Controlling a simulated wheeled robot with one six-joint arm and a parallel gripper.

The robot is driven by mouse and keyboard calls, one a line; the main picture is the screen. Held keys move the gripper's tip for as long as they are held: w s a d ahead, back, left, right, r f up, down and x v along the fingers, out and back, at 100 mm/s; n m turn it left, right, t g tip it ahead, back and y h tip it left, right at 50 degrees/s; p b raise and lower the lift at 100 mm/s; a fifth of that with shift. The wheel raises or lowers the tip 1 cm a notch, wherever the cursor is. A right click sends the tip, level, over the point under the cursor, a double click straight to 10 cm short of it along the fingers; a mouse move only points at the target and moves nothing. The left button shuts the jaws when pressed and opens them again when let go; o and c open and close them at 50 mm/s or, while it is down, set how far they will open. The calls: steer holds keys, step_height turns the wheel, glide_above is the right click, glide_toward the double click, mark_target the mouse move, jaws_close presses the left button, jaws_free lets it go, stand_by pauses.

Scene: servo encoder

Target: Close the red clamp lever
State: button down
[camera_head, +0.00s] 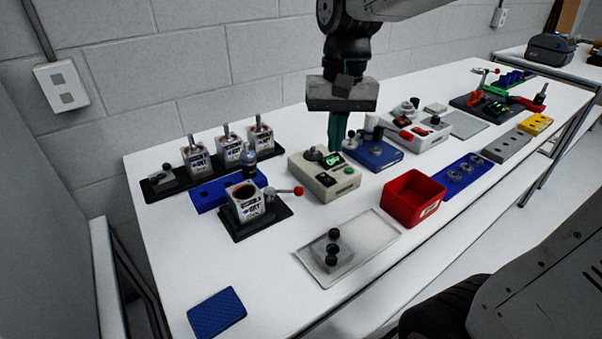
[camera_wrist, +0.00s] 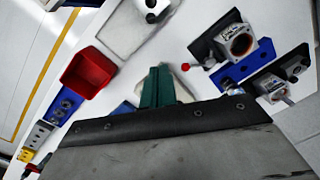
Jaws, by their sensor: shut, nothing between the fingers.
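A lever with a red ball tip (camera_head: 298,191) extends rightward and roughly level from a servo-like box (camera_head: 246,207) on a black base. Its red ball also shows in the wrist view (camera_wrist: 185,67), left of the box (camera_wrist: 238,43). Farther right, a black fixture (camera_head: 470,104) carries a red clamp part (camera_head: 475,97), a raised rod with a small red ball (camera_head: 497,71) and a red handle (camera_head: 525,103). My gripper (camera_head: 336,143) has its green fingers shut and empty, pointing down behind the grey display box. The fingers (camera_wrist: 158,85) also show shut in the wrist view.
A grey display box (camera_head: 325,180), a blue fixture (camera_head: 373,153) and a red bin (camera_head: 411,197) stand around my gripper. Several boxed units (camera_head: 228,148) stand at the back left. A tray (camera_head: 370,232) with a grey part lies in front. The table's front left is mostly clear.

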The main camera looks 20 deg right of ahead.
mark_target(284, 191)
steer(key=w+f+m+g, duration=0.1)
steer(key=w+f+m, duration=0.15)
steer(key=w, duration=0.45)
steer(key=w+f+m+g, duration=0.1)
steer(key=w+f, duration=0.3)
steer(key=w, duration=0.3)
steer(key=shift+y, duration=0.3)
steer(key=x, duration=1)
steer(key=shift+w+f, duration=0.25)
steer(key=shift+f, duration=0.1)
steer(key=shift+s+t, duration=0.1)
steer(key=shift+t, duration=0.2)
